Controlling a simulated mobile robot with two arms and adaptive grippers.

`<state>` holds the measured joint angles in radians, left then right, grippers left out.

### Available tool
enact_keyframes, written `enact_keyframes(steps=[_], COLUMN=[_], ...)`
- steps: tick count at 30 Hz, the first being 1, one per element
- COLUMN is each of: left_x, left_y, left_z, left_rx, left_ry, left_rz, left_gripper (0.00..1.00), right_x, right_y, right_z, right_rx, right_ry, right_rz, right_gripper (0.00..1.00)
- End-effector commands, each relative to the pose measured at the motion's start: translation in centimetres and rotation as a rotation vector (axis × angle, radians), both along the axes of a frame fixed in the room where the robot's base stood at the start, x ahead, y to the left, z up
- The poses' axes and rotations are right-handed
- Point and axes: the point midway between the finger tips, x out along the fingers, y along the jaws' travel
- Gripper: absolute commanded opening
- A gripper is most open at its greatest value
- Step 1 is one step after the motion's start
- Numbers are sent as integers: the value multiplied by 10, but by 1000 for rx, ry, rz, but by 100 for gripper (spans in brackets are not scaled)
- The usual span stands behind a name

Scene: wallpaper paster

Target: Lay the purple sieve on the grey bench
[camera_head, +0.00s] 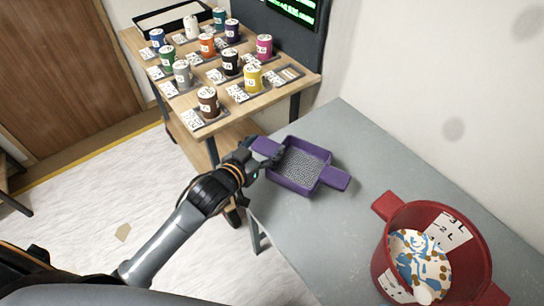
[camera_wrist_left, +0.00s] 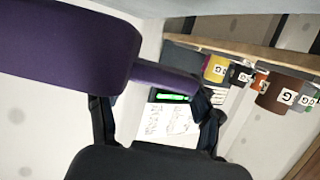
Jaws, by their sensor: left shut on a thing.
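The purple sieve (camera_head: 299,168) has a square rim, a grey speckled mesh and a flat handle on each of two opposite sides. It is over the far left part of the grey bench (camera_head: 345,225); I cannot tell whether it touches the top. My left gripper (camera_head: 264,160) is shut on the sieve at its left handle. In the left wrist view the purple sieve (camera_wrist_left: 60,45) fills the upper left, with its handle running between the fingers of my left gripper (camera_wrist_left: 155,108). My right gripper is not in view.
A red bucket (camera_head: 388,262) with patterned contents stands at the bench's right front. A wooden table (camera_head: 225,125) behind left holds several labelled cans and cards, with a dark screen (camera_head: 290,35) beyond. The bench between sieve and bucket is clear. A wall borders the bench's far right.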

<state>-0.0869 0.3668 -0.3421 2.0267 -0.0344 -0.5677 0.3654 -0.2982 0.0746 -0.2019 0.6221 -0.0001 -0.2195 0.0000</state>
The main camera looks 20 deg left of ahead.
Motion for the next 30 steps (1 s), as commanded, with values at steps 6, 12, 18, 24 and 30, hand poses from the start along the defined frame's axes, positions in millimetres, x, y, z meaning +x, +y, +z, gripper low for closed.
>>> enact_keyframes(steps=[6, 12, 18, 24, 30], left_x=[0, 0, 0, 0, 0], left_y=[0, 0, -1, 0, 0], left_z=[-24, -48, -50, -54, -60], left_rx=[-2, -2, -3, -3, -2], left_ry=[1, 0, -2, -1, -2], left_rz=[1, 0, 0, 0, -1], left_gripper=[28, 28, 28, 28, 28], right_x=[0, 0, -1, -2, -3], right_y=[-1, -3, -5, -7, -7], right_z=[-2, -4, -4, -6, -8], right_rx=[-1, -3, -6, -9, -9], right_ry=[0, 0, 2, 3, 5], right_rz=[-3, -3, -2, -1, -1], right_gripper=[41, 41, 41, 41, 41])
